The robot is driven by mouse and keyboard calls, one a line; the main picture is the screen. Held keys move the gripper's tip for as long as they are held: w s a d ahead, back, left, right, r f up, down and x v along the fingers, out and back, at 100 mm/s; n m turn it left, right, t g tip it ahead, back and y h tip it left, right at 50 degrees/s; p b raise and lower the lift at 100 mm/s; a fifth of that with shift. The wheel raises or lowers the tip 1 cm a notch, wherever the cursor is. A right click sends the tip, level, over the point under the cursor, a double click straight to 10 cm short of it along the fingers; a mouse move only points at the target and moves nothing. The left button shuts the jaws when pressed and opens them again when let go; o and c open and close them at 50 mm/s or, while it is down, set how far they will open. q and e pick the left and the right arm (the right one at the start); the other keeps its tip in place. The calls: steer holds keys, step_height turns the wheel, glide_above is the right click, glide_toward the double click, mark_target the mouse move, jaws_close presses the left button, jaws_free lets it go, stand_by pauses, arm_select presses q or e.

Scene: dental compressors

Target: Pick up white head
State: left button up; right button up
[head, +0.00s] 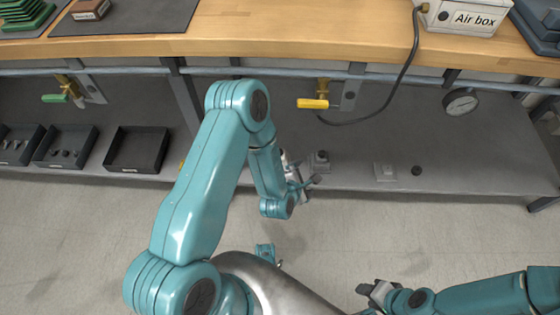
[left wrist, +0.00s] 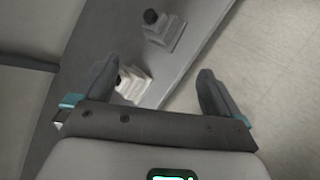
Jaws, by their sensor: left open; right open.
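The left wrist view shows two pale stepped pieces with dark knobs, one further off (left wrist: 165,32) and one nearer (left wrist: 134,86), partly hidden by a finger. I cannot tell which matches which. My left gripper is open and empty, also seen in the wrist view (left wrist: 157,74). My right gripper (head: 374,291) is open, low over the floor, far from the shelf.
A wooden worktop (head: 300,35) overhangs the shelf, with a rail (head: 400,76) beneath. A yellow-handled valve (head: 313,103), a hose and a gauge (head: 461,102) hang there. Black trays (head: 136,150) stand at left. The floor (head: 440,230) in front is clear.

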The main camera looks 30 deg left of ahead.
arm_select(q)
steer(key=s+a+f+n+t+y, duration=0.2)
steer(key=a+f+n+y, duration=0.6)
steer(key=n, duration=0.7)
steer(key=shift+h, duration=0.5)
steer(key=b+x, duration=0.1)
steer(key=x, duration=0.2)
steer(key=b+x, duration=0.2)
steer(key=x, duration=0.1)
steer(key=f+b+x, duration=0.1)
steer(key=x, duration=0.2)
steer(key=shift+w+f, duration=0.1)
steer(key=shift+w, duration=0.1)
steer(key=shift+w+a+f+b, duration=0.1)
steer(key=shift+w+a+b, duration=0.2)
steer(key=shift+w+b, duration=0.15)
steer(key=b+x, duration=0.2)
steer(key=x, duration=0.1)
steer(key=shift+w+a, duration=0.3)
steer(key=shift+w+a+b, duration=0.25)
steer(key=shift+w+b, duration=0.05)
steer(key=shift+w, duration=0.15)
arm_select(e)
step_height(320, 180, down, 7)
steer(key=w+d, duration=0.1)
steer(key=shift+w+m+t, duration=0.3)
steer(key=shift+r, duration=0.1)
